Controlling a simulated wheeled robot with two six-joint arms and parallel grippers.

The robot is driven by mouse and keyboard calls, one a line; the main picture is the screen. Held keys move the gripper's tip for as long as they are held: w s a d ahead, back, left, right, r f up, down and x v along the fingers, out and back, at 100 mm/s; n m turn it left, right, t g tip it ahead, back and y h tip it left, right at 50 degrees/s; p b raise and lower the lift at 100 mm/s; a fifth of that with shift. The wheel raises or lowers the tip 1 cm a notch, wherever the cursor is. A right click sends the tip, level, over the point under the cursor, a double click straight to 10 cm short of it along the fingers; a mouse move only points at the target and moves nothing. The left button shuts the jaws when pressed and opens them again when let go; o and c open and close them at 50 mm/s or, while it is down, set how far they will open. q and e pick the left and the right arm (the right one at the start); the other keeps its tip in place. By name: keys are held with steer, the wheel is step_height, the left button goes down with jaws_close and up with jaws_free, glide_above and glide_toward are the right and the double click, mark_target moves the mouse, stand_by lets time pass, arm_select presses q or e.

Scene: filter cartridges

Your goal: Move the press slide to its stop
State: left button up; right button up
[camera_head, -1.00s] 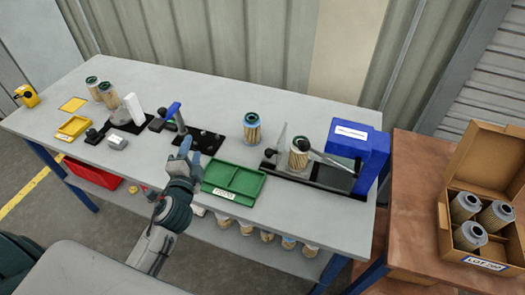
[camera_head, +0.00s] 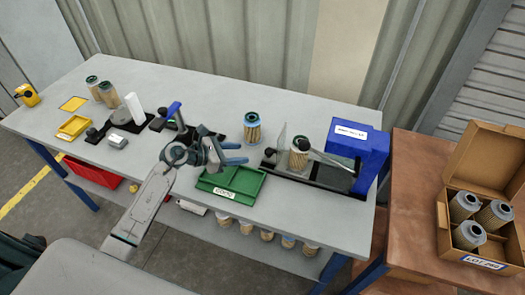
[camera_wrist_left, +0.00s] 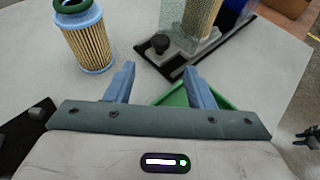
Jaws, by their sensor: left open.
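The press stands at the right end of the table, with a blue housing (camera_head: 358,150) and a long black base (camera_head: 315,183). A pleated filter cartridge (camera_head: 298,157) stands upright on that base, behind a clear upright plate (camera_head: 281,145). A black knob (camera_wrist_left: 160,43) sits at the base's near end in the left wrist view. A lever (camera_head: 325,160) runs from beside the cartridge toward the housing. My left gripper (camera_head: 243,153) is open and empty, left of the knob and above the table, its fingers pointing toward the press. I do not clearly see my right gripper.
A blue-ringed cartridge (camera_head: 252,132) stands just behind my left gripper. A green tray (camera_head: 230,186) lies below it. Other black fixtures (camera_head: 122,121) and a yellow tray (camera_head: 73,127) are at the left. A carton (camera_head: 482,263) of grey filters stands at the right.

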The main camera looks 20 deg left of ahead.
mark_target(266, 152)
arm_select(q)
steer(key=p+x, duration=0.1)
steer(key=x, duration=0.3)
steer(key=p+x, duration=0.2)
steer(key=x, duration=0.2)
steer(key=shift+w+d+r, duration=0.1)
steer(key=shift+w+d, duration=0.1)
steer(key=shift+d, duration=0.1)
steer(key=shift+w+d+f, duration=0.3)
steer(key=shift+d+f, duration=0.05)
jaws_close()
